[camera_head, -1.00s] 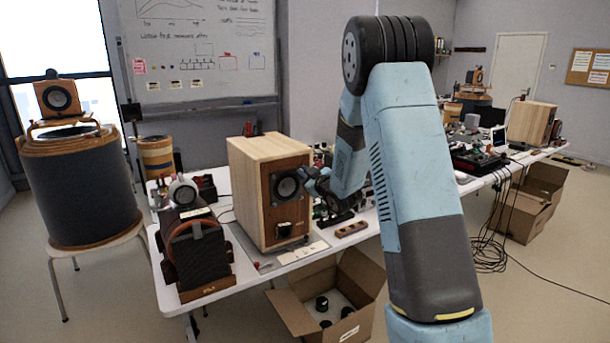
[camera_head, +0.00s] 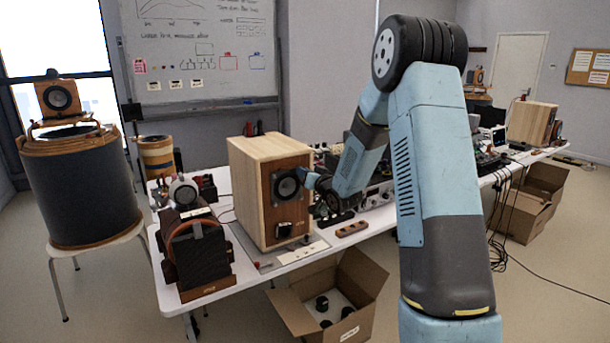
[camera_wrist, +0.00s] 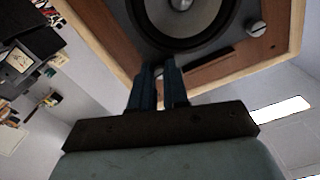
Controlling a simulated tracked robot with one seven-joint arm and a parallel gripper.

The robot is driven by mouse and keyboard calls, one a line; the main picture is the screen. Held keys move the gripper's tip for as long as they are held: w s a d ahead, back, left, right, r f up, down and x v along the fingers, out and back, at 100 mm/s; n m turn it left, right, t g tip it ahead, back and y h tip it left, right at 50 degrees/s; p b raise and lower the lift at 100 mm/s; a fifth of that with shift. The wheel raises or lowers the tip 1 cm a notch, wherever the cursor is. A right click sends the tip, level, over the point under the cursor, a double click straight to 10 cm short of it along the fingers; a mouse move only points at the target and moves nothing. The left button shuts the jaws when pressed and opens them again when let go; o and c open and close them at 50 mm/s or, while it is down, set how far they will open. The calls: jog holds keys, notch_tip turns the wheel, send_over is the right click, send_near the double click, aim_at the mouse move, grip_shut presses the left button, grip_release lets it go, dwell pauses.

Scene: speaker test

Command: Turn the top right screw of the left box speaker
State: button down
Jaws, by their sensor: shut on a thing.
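The left box speaker (camera_head: 255,190) stands on the white table, pale wood with a brown front. A round dark driver (camera_head: 287,186) is set in that front; it also shows in the wrist view (camera_wrist: 185,22). My gripper (camera_head: 306,176) is at the driver's upper right edge. In the wrist view my gripper (camera_wrist: 160,78) has its two blue fingers against the driver's rim, shut on a screw (camera_wrist: 159,72) that is mostly hidden between them. Another pale slotted screw (camera_wrist: 257,28) shows free at the rim's right. The held screw's turn angle cannot be told.
An open cardboard box (camera_head: 297,309) stands on the floor below the table. Electronics (camera_head: 376,196) sit behind my wrist. Another box speaker (camera_head: 530,123) is at the far right.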

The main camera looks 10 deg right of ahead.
jog(key=shift+d+m, duration=0.15)
jog(key=shift+m, duration=0.35)
jog(key=c, duration=1.1)
grip_release()
